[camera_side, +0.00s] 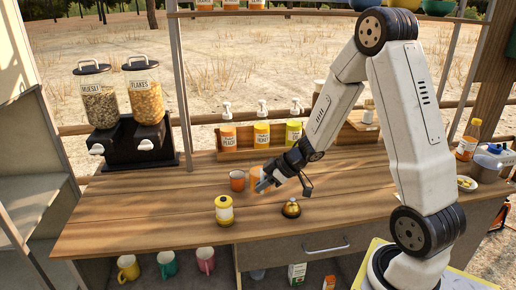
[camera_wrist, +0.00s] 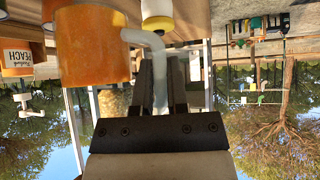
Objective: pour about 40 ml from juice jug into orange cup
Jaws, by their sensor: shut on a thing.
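The orange cup (camera_side: 237,181) stands upright on the wooden counter in the side view. Just right of it is the juice jug (camera_side: 256,173), orange and partly hidden by my gripper. In the wrist view the jug (camera_wrist: 92,45) fills the upper left, with its pale handle (camera_wrist: 132,36) reaching between my fingers. My gripper (camera_side: 266,183) is shut on this handle; its fingers show in the wrist view (camera_wrist: 158,88). The jug looks about upright. I cannot tell whether its base touches the counter.
A yellow-lidded jar (camera_side: 224,211) stands in front of the cup, and a small bell (camera_side: 291,208) stands at the front right. Pump bottles (camera_side: 262,134) line the back. A cereal dispenser (camera_side: 133,140) stands at the left.

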